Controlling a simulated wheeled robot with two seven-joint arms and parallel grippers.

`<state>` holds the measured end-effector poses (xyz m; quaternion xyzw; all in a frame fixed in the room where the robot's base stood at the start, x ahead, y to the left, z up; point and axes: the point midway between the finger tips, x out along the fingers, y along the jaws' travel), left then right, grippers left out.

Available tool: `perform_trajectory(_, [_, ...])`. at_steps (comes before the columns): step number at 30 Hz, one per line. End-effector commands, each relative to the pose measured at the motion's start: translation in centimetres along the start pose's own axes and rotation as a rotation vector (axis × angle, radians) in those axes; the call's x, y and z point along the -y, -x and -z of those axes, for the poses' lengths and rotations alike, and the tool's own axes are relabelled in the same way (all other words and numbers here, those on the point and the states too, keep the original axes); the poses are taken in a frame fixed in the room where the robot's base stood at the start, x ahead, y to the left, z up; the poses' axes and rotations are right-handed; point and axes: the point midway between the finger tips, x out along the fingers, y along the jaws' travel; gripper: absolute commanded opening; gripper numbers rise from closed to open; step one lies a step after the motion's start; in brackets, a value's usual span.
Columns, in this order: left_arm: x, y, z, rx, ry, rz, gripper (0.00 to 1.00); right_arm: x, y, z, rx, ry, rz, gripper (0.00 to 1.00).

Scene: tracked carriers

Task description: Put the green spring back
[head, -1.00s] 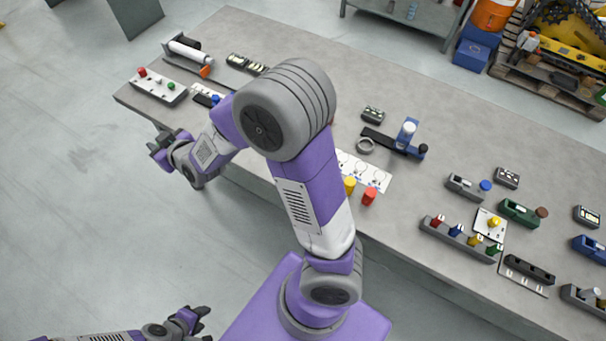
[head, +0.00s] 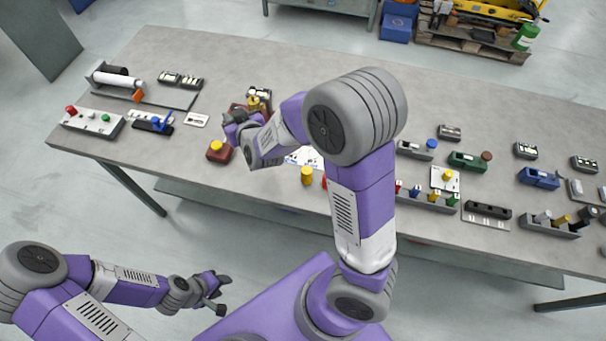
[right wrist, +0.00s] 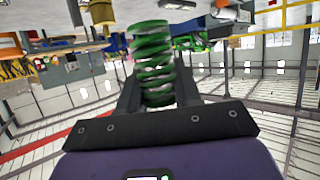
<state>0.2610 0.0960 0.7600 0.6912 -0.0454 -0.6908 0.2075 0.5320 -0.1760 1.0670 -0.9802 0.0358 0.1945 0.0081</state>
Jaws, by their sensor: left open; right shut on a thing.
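The green spring (right wrist: 154,65), a coil with grey-white gaps, stands between the fingers of my right gripper (right wrist: 156,90) in the right wrist view. That gripper is shut on it. In the head view my right gripper (head: 236,124) is over the bench's front part, left of the middle, close to a dark red block with a yellow top (head: 255,103). I cannot make out the spring there; the hand and arm hide it. My left gripper (head: 220,292) is open at the lower left, in front of the bench and away from it.
The grey bench (head: 230,62) carries a red block with a yellow knob (head: 219,151) near the right gripper. A white button box (head: 92,122) stands at the left end. A grey rack (head: 425,203) with coloured parts is right of my arm. The bench's back middle is clear.

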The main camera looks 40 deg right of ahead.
Motion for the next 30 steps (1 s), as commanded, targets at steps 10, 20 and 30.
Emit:
perform_trajectory(10, [-0.3,0.8,0.0,0.0,0.001,0.001,0.43,-4.5,1.9,-6.2,-0.003,-0.19,-0.489,0.0])
perform_trajectory(20, [-0.5,1.3,-0.1,0.0,0.0,0.0,0.43,-8.4,6.8,-8.5,-0.005,-0.349,-0.847,0.0])
perform_trajectory(30, [0.1,-0.3,0.0,0.0,0.0,0.0,0.43,-9.1,6.4,-12.6,0.0,-0.373,-0.914,0.0])
